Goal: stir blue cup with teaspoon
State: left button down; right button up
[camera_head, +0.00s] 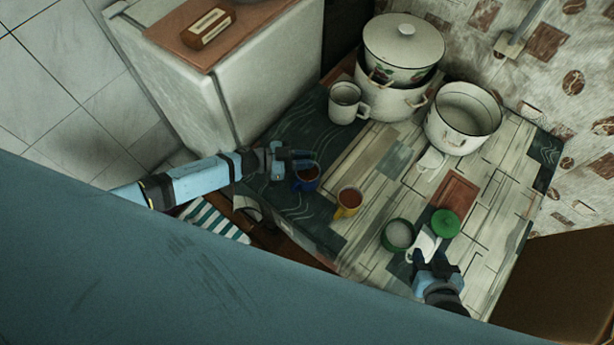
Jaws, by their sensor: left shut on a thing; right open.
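The blue cup (306,180) stands upright near the left edge of the patterned table, with dark contents inside. My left gripper (298,159) is at the far side of its rim, just above its mouth. It is shut on a thin thing that I take to be the teaspoon, which is too small and dark to make out. My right gripper (424,262) is open at the table's front right, beside the green container (398,236) and a small white thing (427,243).
A green lid (445,223) lies near a brown board (455,191). A white mug (346,103), stacked pots (392,104) and an open pot (463,118) stand at the back. The table middle is mostly clear.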

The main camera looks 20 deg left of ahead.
pick_arm(q)
jog(key=shift+r, duration=2.25)
notch_tip(320, 180, up, 4)
